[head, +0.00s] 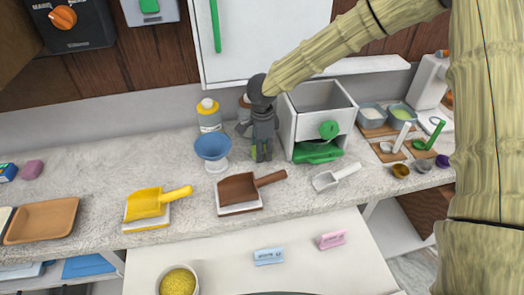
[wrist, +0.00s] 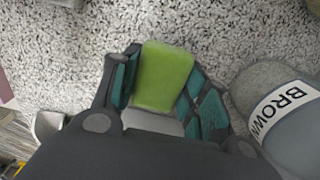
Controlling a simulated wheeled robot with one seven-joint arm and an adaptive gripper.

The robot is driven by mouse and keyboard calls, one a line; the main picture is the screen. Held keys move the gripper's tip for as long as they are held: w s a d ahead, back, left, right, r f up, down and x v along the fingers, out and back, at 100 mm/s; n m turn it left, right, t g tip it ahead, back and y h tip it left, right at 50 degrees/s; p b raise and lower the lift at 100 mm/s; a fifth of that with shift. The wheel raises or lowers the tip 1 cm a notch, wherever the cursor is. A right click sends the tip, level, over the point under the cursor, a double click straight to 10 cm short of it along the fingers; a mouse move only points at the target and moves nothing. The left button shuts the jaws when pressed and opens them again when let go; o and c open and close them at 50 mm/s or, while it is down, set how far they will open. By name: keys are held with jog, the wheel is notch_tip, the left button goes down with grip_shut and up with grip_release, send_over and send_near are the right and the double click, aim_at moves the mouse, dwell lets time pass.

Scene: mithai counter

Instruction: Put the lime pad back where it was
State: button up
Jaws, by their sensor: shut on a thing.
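The lime pad (wrist: 165,78) is between the two teal-padded fingers of my gripper (wrist: 158,90) in the wrist view. The gripper is shut on it. Speckled counter shows beyond the pad; I cannot tell whether the pad touches it. In the head view my gripper (head: 262,153) points down near the back of the counter (head: 100,190), between the blue bowl and the grey box. Only a sliver of the pad shows there, at the gripper's left side.
A bottle labelled BROWN (wrist: 285,115) is near the fingers.

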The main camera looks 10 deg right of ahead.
jog(key=shift+f, duration=0.7)
jog(key=shift+f, duration=0.15)
jog(key=o, duration=1)
notch_tip(320, 180, up, 12)
jog(key=shift+r+b, duration=0.15)
jog(key=shift+b, duration=0.8)
